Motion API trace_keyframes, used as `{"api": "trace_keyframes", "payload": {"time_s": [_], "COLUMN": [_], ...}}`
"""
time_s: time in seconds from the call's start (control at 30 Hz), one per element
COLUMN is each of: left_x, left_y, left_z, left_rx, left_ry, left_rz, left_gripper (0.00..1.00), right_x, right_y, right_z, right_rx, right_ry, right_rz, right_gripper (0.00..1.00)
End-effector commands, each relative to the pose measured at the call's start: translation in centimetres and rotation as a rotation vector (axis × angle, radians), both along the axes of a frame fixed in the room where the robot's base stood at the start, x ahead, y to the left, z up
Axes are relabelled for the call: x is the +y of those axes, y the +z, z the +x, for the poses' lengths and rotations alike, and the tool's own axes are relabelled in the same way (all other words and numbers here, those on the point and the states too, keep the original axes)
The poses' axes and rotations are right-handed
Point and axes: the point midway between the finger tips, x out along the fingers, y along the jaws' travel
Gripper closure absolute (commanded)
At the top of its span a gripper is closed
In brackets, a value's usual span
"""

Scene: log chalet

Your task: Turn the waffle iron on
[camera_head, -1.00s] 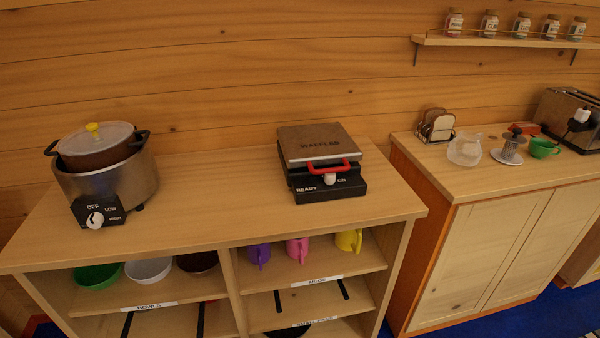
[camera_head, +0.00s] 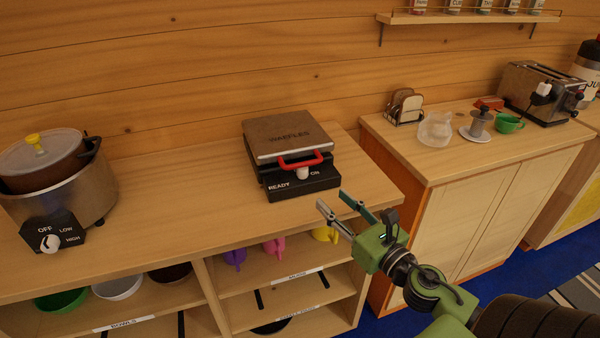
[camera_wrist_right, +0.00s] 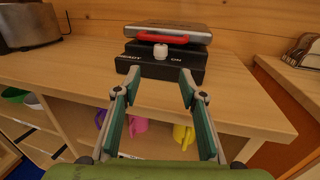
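The waffle iron (camera_head: 288,135) sits on the wooden counter, its dark lid down and its red handle (camera_head: 302,162) at the front. On its black front panel, a white knob (camera_head: 302,173) sits between the words READY and ON. My right gripper (camera_head: 334,202) is open and empty, in front of the counter edge and short of the panel. In the right wrist view, the waffle iron (camera_wrist_right: 165,38) is straight ahead, with the white knob (camera_wrist_right: 160,51) showing between the spread fingers (camera_wrist_right: 159,72). My left gripper is not in view.
A cooker (camera_head: 65,195) with a pot stands on the counter at left. Shelves below hold bowls and mugs (camera_head: 275,247). A gap separates this counter from the right cabinet (camera_head: 460,165), which carries a toast rack, glass jug, green cup and toaster (camera_head: 540,92). Counter around the waffle iron is clear.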

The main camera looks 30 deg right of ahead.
Motion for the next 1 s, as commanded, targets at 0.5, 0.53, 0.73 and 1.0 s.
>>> {"api": "trace_keyframes", "payload": {"time_s": [0.5,0.53,0.73,1.0], "left_x": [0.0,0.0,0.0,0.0], "left_y": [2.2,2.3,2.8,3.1], "left_z": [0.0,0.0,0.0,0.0], "left_rx": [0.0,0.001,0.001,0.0], "left_ry": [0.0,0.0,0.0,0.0], "left_rz": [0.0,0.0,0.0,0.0], "left_gripper": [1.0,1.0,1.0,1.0], "right_x": [-0.2,-0.2,-0.3,-0.2], "right_y": [0.3,0.3,0.1,0.0], "right_z": [7.8,8.2,10.9,12.8], "right_rx": [-0.001,-0.001,0.0,0.001], "right_ry": [-0.002,-0.003,-0.004,-0.003], "right_rz": [0.003,0.004,0.005,0.006], "right_gripper": [0.62,0.62,0.62,0.62]}}
